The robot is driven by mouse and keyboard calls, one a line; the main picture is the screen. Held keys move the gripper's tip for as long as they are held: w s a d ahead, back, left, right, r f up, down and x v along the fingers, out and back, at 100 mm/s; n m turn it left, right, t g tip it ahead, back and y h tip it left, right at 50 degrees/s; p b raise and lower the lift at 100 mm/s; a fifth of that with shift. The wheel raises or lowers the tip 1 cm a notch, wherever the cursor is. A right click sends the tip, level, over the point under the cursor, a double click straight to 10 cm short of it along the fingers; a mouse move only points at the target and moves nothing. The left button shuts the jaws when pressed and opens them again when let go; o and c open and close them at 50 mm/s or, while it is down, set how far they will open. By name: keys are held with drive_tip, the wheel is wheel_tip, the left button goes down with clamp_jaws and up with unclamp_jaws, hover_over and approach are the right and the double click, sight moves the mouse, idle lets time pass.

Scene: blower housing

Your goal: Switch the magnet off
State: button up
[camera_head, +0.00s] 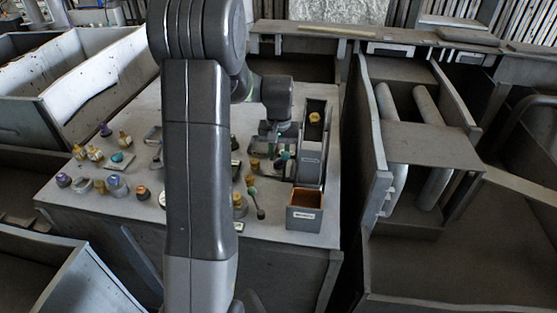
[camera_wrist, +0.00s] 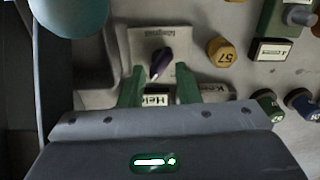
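In the wrist view a grey plate (camera_wrist: 147,38) lettered "Magnet", upside down, carries a purple rotary knob (camera_wrist: 161,62). The knob stands slanted, from upper right to lower left. My gripper (camera_wrist: 158,76) has its two green fingers apart, one on each side of the knob's lower end. The gap between them looks empty; I cannot tell whether either finger touches the knob. Two white labels below the plate, starting "Hel" and "Ke", are partly hidden. In the head view my gripper (camera_head: 272,140) is low over the bench, and the knob cannot be made out.
A yellow knob marked 57 (camera_wrist: 221,50) is right of the plate. A teal round part (camera_wrist: 72,14) is at the upper left. Several small knobs crowd the bench's left.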

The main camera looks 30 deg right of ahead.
sight(279, 163)
drive_tip(key=shift+s+a+f+m, duration=0.25)
drive_tip(key=shift+f+m, duration=0.25)
drive_tip(key=shift+m, duration=0.2)
drive_tip(key=shift+w+d+f+m, duration=0.15)
drive_tip(key=shift+w+m, duration=0.05)
drive_tip(key=shift+m, duration=0.35)
drive_tip(key=shift+w+d+f+m, duration=0.1)
drive_tip(key=shift+w+f+m, duration=0.05)
drive_tip(key=shift+m, duration=0.4)
drive_tip(key=shift+s+r+m, duration=0.1)
drive_tip(key=shift+r+m, duration=0.15)
drive_tip(key=shift+m, duration=1.65)
drive_tip(key=shift+f+b, duration=0.35)
drive_tip(key=shift+f, duration=0.35)
clamp_jaws()
drive_tip(key=shift+n, duration=2.3)
